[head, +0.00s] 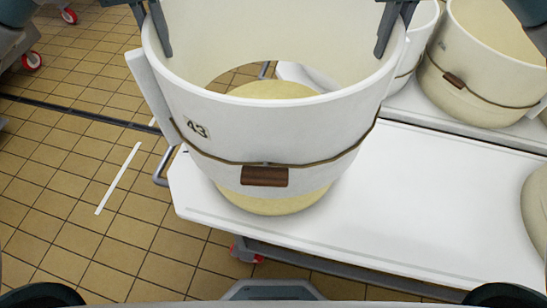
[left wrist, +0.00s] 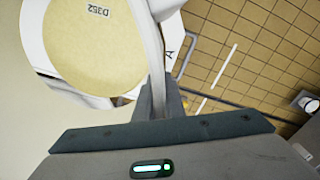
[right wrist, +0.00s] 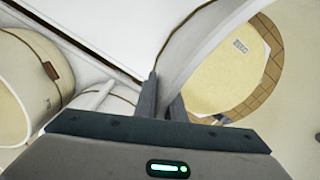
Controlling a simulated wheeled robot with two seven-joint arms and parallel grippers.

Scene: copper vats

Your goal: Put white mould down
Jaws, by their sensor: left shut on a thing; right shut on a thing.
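The white mould (head: 225,135) is an open hoop with a "43" label, a brown cord and a brown block on its front. It is upright and raised above the white table (head: 430,215). A pale yellow cheese wheel (head: 275,206) stands on the table below it and shows through the hoop; I cannot tell whether the mould's lower edge reaches around it. My left gripper (head: 154,38) is shut on the mould's left rim, and my right gripper (head: 394,38) on its right rim. The left wrist view shows the cheese top (left wrist: 88,50) marked "D352".
Another mould (head: 485,65) with a brown cord stands at the back right, with a further one (head: 422,40) beside it. A pale rounded thing (head: 537,210) is cut off at the right edge. Tiled floor (head: 75,170) lies left.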

